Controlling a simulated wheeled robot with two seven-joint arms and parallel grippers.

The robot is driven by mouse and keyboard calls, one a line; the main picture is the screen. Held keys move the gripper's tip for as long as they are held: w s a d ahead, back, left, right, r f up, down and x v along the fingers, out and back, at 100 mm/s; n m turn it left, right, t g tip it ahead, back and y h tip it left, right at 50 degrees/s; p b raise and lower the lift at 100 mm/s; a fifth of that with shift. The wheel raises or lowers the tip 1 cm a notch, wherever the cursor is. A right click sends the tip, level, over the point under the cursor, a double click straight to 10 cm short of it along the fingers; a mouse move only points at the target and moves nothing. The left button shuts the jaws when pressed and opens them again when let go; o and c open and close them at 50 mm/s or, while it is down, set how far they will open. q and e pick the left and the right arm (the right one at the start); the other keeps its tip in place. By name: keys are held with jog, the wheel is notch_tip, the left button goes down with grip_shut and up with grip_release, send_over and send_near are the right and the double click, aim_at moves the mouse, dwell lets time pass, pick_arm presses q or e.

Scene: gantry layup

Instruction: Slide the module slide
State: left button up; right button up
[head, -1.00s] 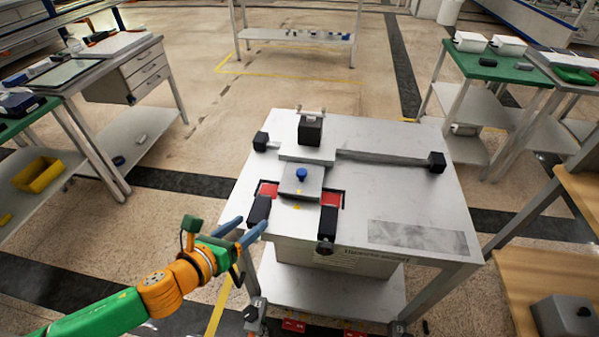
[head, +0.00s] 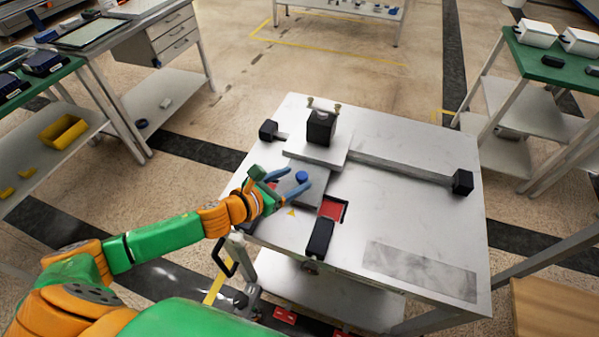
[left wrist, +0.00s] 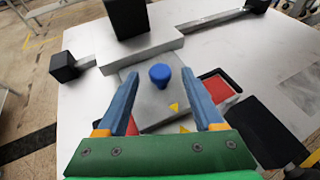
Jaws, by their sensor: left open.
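The module slide is a grey metal plate (head: 314,186) with a blue knob (head: 302,176) on top, set on a metal worktable (head: 400,217). In the left wrist view the knob (left wrist: 159,74) stands upright on the plate (left wrist: 155,103), between the two fingertips in the picture. My left gripper (head: 299,179) is open, its blue fingers on either side of the knob. I see no clear contact with the knob. The fingers and hand hide part of the plate in the head view. My right gripper is not in view.
Behind the plate is a wider metal block (head: 312,149) with a black block (head: 320,127) on it. A cross rail (head: 400,166) ends in black blocks. A red recess (head: 331,209) and black block (head: 320,236) lie at the right. The table's right side is clear.

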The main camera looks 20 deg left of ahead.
pick_arm(q)
jog(key=shift+x, duration=1.3)
jog(key=shift+s+a, duration=0.1)
jog(key=shift+s, duration=0.1)
grip_shut()
